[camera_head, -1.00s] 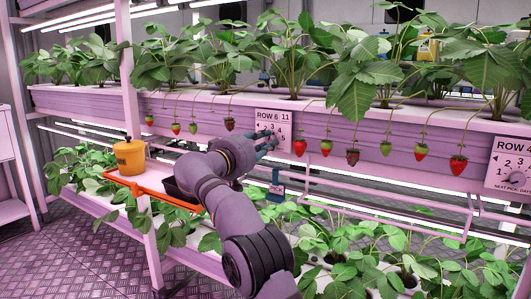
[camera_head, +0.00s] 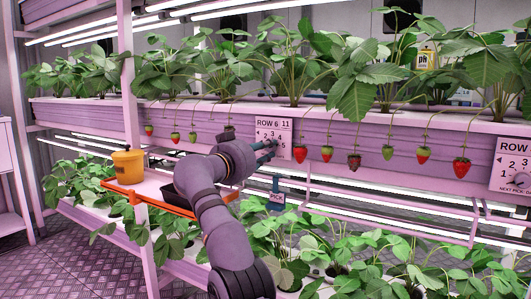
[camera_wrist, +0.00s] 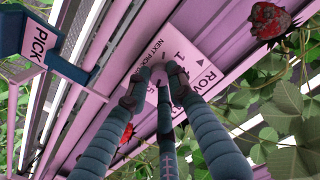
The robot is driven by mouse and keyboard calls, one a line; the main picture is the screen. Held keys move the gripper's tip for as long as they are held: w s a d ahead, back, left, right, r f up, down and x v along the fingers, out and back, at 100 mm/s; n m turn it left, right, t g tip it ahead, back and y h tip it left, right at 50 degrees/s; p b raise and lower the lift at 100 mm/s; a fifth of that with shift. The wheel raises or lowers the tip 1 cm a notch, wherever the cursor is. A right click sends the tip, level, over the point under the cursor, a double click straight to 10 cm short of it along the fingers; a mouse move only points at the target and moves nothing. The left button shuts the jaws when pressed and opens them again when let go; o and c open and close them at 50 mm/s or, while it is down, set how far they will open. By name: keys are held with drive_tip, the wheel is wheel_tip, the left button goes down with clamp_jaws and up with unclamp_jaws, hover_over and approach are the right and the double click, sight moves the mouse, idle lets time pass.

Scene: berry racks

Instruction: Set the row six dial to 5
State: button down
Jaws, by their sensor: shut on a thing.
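The row 6 sign (camera_head: 287,126) is a white card on the purple upper gutter. It reads "ROW 6" and has numbers around its dial. It also shows in the wrist view (camera_wrist: 196,50), tilted and partly covered. My gripper (camera_head: 270,150) is at the sign's lower middle, pointing into it. In the wrist view its dark ribbed fingers (camera_wrist: 158,72) come together at the card, shut on the row six dial. The fingers cover the dial, so I cannot see where its pointer stands.
Red and green strawberries (camera_head: 327,154) hang on both sides of the sign. An orange-railed tray with a yellow bucket (camera_head: 127,166) stands left. The row 4 sign (camera_head: 513,165) is at far right.

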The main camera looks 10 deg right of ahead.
drive_tip(key=shift+m, duration=1)
drive_tip(key=shift+r, duration=0.1)
drive_tip(key=c, duration=1.5)
unclamp_jaws()
drive_tip(key=shift+c, duration=0.2)
drive_tip(key=shift+a, duration=0.1)
drive_tip(key=v, duration=1.1)
drive_tip(key=shift+s+a, duration=0.25)
drive_tip(key=shift+s, duration=0.1)
